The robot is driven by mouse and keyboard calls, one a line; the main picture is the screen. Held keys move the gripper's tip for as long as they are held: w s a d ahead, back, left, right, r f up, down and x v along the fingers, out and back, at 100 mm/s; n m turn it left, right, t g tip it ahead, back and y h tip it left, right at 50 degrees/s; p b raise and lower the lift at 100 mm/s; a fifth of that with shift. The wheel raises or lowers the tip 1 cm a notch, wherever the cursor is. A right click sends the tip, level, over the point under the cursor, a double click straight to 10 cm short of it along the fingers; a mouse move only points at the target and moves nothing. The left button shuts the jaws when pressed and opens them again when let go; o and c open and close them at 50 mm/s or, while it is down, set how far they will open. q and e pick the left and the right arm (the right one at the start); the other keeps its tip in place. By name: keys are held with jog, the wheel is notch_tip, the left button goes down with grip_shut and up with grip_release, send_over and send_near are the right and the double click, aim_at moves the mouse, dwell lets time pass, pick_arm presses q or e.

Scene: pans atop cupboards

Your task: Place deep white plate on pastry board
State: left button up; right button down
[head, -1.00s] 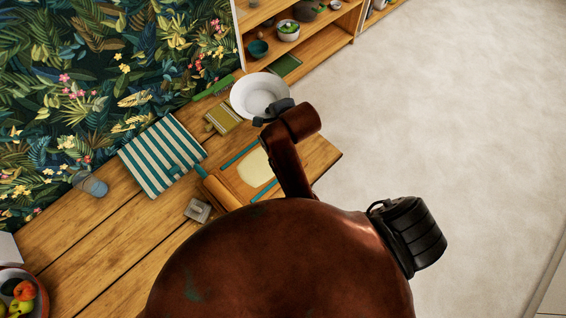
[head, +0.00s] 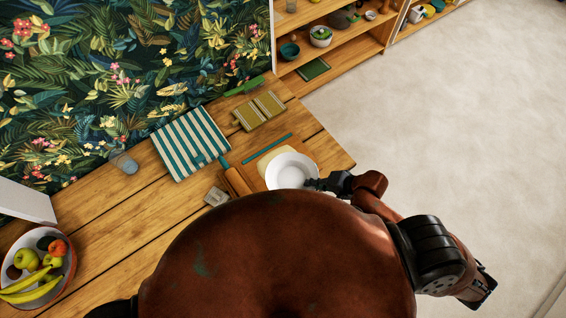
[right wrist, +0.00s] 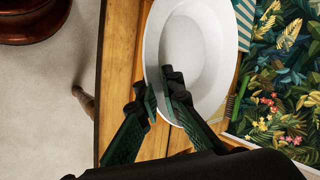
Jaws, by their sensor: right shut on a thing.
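The deep white plate (head: 292,170) is over the right part of the pastry board (head: 252,177) in the head view, hiding much of it and part of the pale dough sheet (head: 269,158). I cannot tell whether the plate touches the board. My right gripper (head: 316,184) is shut on the plate's rim from the right. In the right wrist view, the plate (right wrist: 192,45) fills the upper middle, with the gripper fingers (right wrist: 161,90) on its near rim. My left gripper is not in view.
A rolling pin (head: 238,181) lies at the board's left. A striped cloth (head: 188,143), a yellow-green board (head: 260,110) and a glass (head: 123,162) are farther back. A fruit bowl (head: 68,268) stands at lower left. Bare wooden counter (head: 318,140) shows behind the plate.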

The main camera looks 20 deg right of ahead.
aim_at(302, 167)
jog(key=w+f, duration=0.1)
jog(key=w, duration=0.2)
jog(key=w+f, duration=0.1)
jog(key=w, duration=0.2)
jog(key=w+f, duration=0.1)
jog(key=w, duration=0.2)
jog(key=shift+a+f, duration=0.4)
jog(key=w+f, duration=0.2)
jog(key=f, duration=0.1)
jog(key=w+f, duration=0.2)
jog(key=shift+a, duration=0.25)
jog(key=shift+w+f, duration=0.35)
jog(key=shift+f, duration=1.7)
jog(key=c, duration=2.4)
grip_release()
